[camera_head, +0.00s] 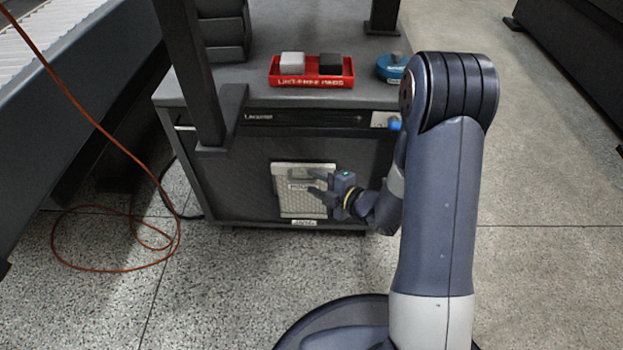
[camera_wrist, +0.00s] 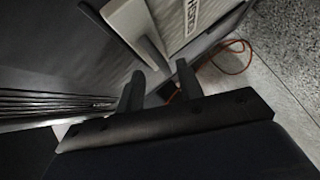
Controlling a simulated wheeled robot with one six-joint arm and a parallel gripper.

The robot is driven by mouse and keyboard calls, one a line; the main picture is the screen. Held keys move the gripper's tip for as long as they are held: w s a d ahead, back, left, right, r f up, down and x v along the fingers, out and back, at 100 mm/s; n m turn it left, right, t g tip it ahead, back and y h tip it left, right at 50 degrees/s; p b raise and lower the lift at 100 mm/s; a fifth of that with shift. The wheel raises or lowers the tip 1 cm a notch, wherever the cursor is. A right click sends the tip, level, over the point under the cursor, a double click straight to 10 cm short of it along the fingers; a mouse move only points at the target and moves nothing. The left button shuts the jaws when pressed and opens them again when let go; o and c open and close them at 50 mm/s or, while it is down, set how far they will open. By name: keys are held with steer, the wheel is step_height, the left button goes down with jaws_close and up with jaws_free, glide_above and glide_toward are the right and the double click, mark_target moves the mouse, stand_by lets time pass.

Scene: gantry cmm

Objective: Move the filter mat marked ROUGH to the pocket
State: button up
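A pale rectangular panel (camera_head: 290,204) with a raised grey bar on its upper part sits on the dark front of the machine's base, low down. It carries a small label that I cannot read. My gripper (camera_head: 317,183) is open in front of the panel's right side. In the wrist view my gripper (camera_wrist: 160,72) has its two fingers apart, with the end of a pale bar (camera_wrist: 140,40) just beyond and between them. Contact is unclear. Dark letters on the pale panel (camera_wrist: 182,15) are only partly readable. I cannot make out a mat marked ROUGH or the pocket.
A red tray (camera_head: 312,79) holds a white block (camera_head: 292,59) and a dark block (camera_head: 330,64) on the machine's top. A blue round object (camera_head: 391,68) stands to its right. An orange cable (camera_head: 115,268) loops on the floor at left. The floor at right is clear.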

steer(key=p+v, duration=0.2)
steer(key=v, duration=0.6)
steer(key=shift+s+d, duration=0.25)
steer(key=shift+s, duration=0.05)
steer(key=b+x, duration=0.3)
steer(key=x, duration=0.8)
steer(key=shift+r, duration=0.55)
steer(key=shift+d+r, duration=0.1)
